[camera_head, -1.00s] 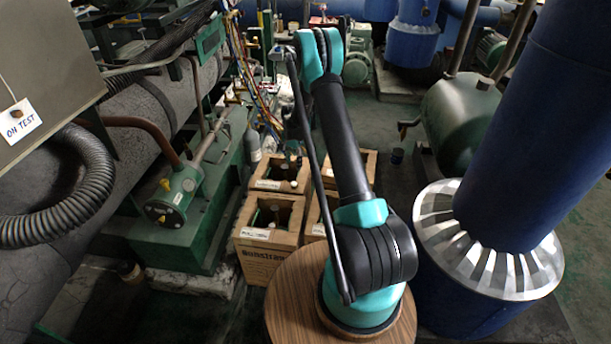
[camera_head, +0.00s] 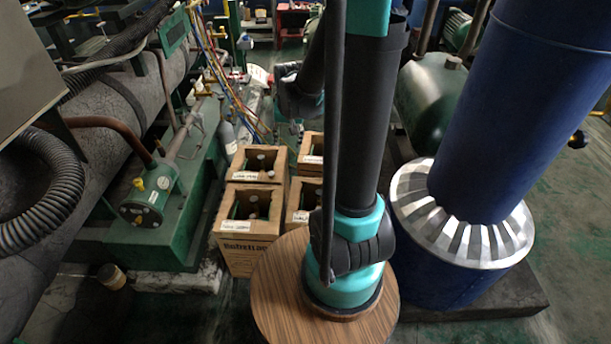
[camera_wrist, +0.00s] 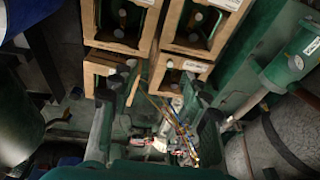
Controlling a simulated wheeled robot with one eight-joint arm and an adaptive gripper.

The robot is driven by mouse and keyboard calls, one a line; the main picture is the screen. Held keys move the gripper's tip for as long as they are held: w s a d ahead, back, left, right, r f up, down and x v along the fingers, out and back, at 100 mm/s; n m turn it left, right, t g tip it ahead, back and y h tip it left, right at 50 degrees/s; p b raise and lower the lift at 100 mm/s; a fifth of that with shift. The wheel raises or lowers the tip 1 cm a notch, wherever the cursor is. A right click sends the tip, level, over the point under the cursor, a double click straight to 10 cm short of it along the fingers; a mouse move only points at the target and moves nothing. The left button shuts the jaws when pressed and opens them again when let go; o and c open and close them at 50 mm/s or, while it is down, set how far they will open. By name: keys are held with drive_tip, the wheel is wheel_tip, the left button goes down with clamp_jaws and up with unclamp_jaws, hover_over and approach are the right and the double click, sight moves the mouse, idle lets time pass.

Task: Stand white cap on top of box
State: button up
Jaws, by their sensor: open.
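Open-topped cardboard boxes stand in a cluster behind the round wooden top; the front left box (camera_head: 247,244) is the clearest. Small pale round caps show at the tops of bottles inside them. One white cap (camera_head: 271,174) is by the front wall of the back left box; I cannot tell whether it rests on the rim. In the wrist view a pale round cap (camera_wrist: 192,65) shows at another box (camera_wrist: 208,67). My gripper (camera_wrist: 155,105) is open with nothing visible between its fingers.
A large blue pipe with a silver collar (camera_head: 410,190) stands right of the boxes. Green machinery (camera_head: 150,200) and a ribbed hose (camera_head: 70,180) are at the left. Coloured hoses (camera_wrist: 182,130) lie below the gripper in the wrist view. Some floor is clear at the front left.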

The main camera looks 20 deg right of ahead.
drive_tip(key=s+f+n+t, duration=0.1)
drive_tip(key=s+n, duration=0.2)
drive_tip(key=s, duration=1.3)
drive_tip(key=shift+s+d+n, duration=0.2)
drive_tip(key=shift+d+n, duration=0.1)
drive_tip(key=shift+d, duration=0.15)
